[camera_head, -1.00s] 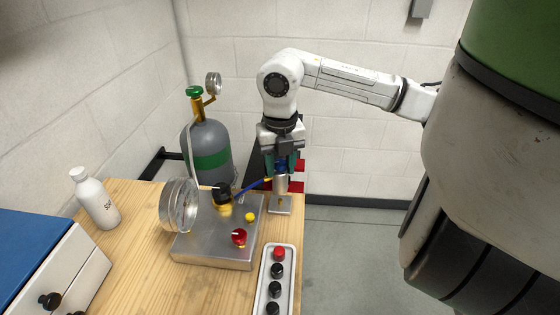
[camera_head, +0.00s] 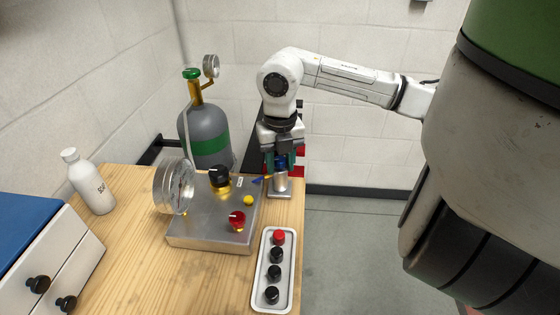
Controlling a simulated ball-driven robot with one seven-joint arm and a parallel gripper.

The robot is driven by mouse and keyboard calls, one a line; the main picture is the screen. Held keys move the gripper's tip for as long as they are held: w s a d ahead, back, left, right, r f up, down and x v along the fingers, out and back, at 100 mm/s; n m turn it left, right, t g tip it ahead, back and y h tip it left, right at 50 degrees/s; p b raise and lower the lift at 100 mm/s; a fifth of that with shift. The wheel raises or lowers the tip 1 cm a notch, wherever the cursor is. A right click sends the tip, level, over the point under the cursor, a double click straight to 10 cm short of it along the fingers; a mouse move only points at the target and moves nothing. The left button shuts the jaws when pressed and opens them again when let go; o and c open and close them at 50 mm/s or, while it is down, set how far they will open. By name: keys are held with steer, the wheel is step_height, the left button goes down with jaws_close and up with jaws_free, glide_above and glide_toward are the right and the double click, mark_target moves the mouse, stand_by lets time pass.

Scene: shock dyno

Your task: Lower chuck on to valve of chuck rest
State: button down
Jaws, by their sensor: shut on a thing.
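My gripper (camera_head: 281,161) points straight down at the back right corner of the wooden bench. Its dark green fingers are shut on the chuck (camera_head: 281,165), whose blue body shows between them. The chuck rest (camera_head: 280,192) is a small silver block on the bench, directly below. A silver cylinder stands between the fingers and the block. The valve is hidden, and I cannot tell whether the chuck is fully seated on it. A short piece of blue hose (camera_head: 259,181) shows to the left of the chuck.
A metal control box (camera_head: 205,238) with a gauge (camera_head: 174,187), black knob (camera_head: 219,177) and red knob (camera_head: 237,220) stands left of the rest. A tray (camera_head: 263,300) of caps lies in front. A gas cylinder (camera_head: 205,127) stands behind; a white bottle (camera_head: 91,184) stands left.

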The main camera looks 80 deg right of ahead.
steer(key=c, duration=0.6)
jaws_free()
steer(key=shift+r, duration=0.1)
step_height(320, 180, up, 11)
steer(key=shift+f+b, duration=0.2)
steer(key=shift+b, duration=0.35)
steer(key=shift+s, duration=0.1)
